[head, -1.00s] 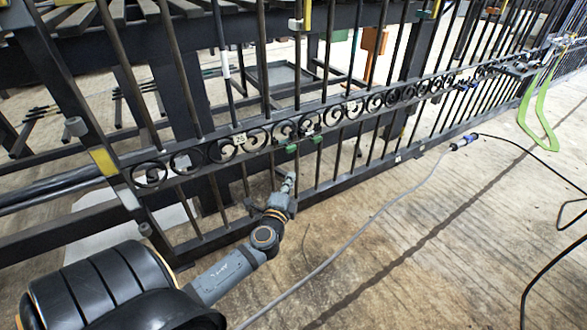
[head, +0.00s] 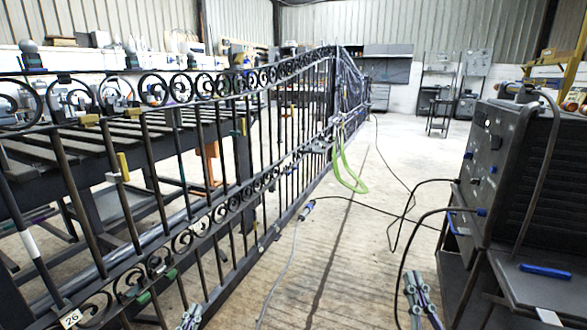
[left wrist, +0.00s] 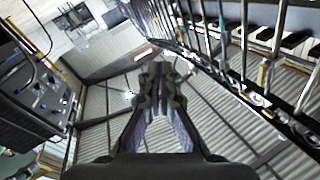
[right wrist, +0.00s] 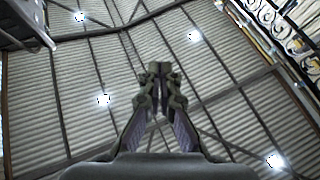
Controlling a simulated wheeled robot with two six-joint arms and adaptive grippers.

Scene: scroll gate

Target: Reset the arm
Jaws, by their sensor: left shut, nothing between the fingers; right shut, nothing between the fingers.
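The black wrought-iron scroll gate (head: 205,86) runs from the left foreground into the distance in the head view. My left gripper (head: 192,310) shows at the bottom edge of the head view, in front of the gate's lower part; whether it touches cannot be told. In the left wrist view its fingers (left wrist: 158,70) are together and empty. My right gripper (head: 413,283) is at the bottom right, beside the dark machine and apart from the gate. In the right wrist view its fingers (right wrist: 160,70) are together and empty, with the roof behind them.
A dark machine (head: 495,160) with hoses and a blue-handled item stands close on the right. A grey cable with a blue connector (head: 307,210) lies on the floor. A green loop (head: 348,172) hangs at the gate. The floor between gate and machine is otherwise mostly clear.

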